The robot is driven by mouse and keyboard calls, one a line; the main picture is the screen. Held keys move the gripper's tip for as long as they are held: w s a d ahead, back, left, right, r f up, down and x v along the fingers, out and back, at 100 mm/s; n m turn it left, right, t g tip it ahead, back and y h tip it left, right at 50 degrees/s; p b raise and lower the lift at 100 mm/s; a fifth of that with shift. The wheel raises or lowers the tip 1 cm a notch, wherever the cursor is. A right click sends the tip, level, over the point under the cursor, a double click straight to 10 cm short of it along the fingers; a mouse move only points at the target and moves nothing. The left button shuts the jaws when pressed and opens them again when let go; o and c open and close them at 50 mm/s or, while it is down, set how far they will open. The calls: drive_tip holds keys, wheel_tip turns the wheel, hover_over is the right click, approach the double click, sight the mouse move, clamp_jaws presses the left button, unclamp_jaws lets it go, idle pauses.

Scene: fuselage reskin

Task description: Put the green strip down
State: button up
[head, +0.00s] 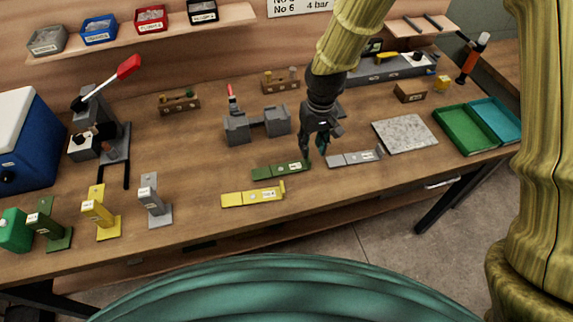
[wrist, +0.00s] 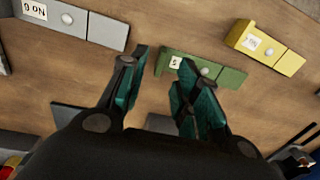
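The green strip (head: 281,170) lies flat on the wooden bench, between the yellow strip (head: 253,197) and the grey strip (head: 354,158). My gripper (head: 314,154) points down at the green strip's right end. In the wrist view the gripper's teal fingers (wrist: 164,60) are spread apart, with nothing clamped between them. There the green strip (wrist: 228,76) lies beyond the fingertips, its pale label showing between them; the right finger covers part of it. I cannot tell the exact gap between fingertips and strip.
Grey clamp blocks (head: 238,130) stand behind the green strip. A speckled plate (head: 405,135) and a green tray (head: 463,129) lie to the right. Green, yellow (head: 100,215) and grey upright stands are at the front left. Bare bench lies left of the green strip.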

sight(309, 159)
drive_tip(key=shift+s+a+f+p, duration=0.1)
drive_tip(key=shift+s+f+p, duration=0.05)
drive_tip(key=shift+f+p, duration=0.2)
drive_tip(key=shift+a+f+p, duration=0.1)
drive_tip(key=shift+f+p, duration=0.35)
drive_tip(key=shift+f, duration=0.3)
drive_tip(key=shift+a+f+p, duration=0.1)
drive_tip(key=shift+f+p, duration=0.45)
drive_tip(key=shift+f, duration=1.05)
clamp_jaws()
